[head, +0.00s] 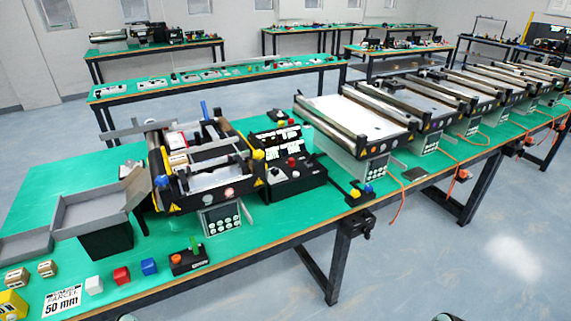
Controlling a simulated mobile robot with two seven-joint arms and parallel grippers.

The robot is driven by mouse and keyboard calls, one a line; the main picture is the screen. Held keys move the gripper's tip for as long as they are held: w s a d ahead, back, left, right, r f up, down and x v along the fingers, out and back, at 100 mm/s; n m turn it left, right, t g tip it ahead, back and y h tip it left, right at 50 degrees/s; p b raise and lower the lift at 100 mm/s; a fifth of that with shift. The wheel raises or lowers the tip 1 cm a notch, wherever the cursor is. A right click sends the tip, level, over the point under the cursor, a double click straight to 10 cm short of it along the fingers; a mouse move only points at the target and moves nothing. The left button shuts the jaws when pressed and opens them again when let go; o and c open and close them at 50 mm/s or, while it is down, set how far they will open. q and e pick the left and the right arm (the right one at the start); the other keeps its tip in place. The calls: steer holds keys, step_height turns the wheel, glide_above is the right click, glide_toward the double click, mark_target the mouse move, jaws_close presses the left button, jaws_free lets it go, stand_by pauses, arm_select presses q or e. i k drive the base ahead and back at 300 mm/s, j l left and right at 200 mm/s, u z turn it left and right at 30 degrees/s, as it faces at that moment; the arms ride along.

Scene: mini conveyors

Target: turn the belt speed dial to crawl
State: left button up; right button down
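A black control box (293,181) stands on the green bench, just right of the nearest mini conveyor (205,165). It carries a red button (291,161), a small pale round control (295,174) and black panels with white lettering (275,137). The belt speed dial is too small to tell apart from the other controls, and its setting cannot be read. Neither of my grippers shows clearly. Only dark rounded slivers, perhaps parts of my arms, show at the bottom edge, left and right.
Grey trays (95,208) stand left of the conveyor. More conveyors (360,120) line the bench to the right. Open floor lies in front.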

mark_target(274, 171)
steer(key=i+l+u, duration=0.1)
steer(key=u, duration=0.85)
steer(key=l+u, duration=0.8)
steer(key=l, duration=0.2)
steer(key=k+l, duration=0.1)
steer(key=l, duration=0.25)
steer(key=l+u, duration=0.15)
steer(key=l, duration=0.2)
steer(key=k+l, duration=0.15)
steer(key=l, duration=0.15)
steer(key=l+u, duration=0.05)
